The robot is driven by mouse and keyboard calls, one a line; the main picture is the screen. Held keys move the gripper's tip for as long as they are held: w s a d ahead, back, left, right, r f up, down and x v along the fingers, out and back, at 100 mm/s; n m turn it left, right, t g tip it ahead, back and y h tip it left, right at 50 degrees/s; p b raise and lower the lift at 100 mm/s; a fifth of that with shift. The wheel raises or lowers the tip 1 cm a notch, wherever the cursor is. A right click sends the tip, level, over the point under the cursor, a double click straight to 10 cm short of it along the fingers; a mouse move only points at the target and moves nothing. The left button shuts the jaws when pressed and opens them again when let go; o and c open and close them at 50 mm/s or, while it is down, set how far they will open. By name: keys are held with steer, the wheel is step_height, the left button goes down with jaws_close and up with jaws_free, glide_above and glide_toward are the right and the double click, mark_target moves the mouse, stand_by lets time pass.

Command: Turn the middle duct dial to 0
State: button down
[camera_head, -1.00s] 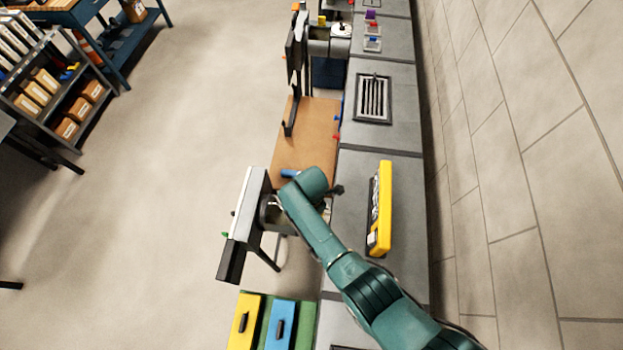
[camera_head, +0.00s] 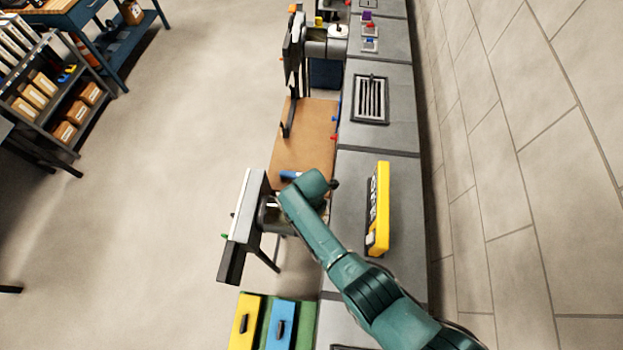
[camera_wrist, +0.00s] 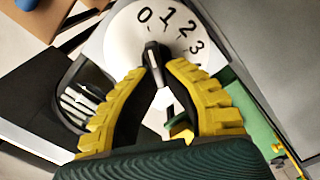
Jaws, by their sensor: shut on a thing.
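The white dial (camera_wrist: 122,38), marked 0, 1, 2 and 3, fills the upper middle of the wrist view. My gripper (camera_wrist: 158,68) has yellow ridged fingers and is shut on the dial's dark, light-tipped pointer knob (camera_wrist: 152,50). The pointer leans slightly left of straight up, and its tip lies roughly in line with the 0. The fingers cover the lower part of the dial. In the head view my arm hides the dial and most of the gripper, so I cannot tell there which duct dial this is.
A grey-white duct unit (camera_head: 243,215) stands left of my wrist. A yellow case (camera_head: 378,210) lies on the grey counter to the right. Yellow (camera_head: 246,320) and blue (camera_head: 281,325) boxes sit at the front.

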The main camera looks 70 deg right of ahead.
steer(key=shift+f, duration=0.1)
steer(key=c, duration=1.1)
jaws_free()
steer(key=shift+r, duration=0.3)
step_height(320, 180, up, 12)
steer(key=shift+f, duration=0.2)
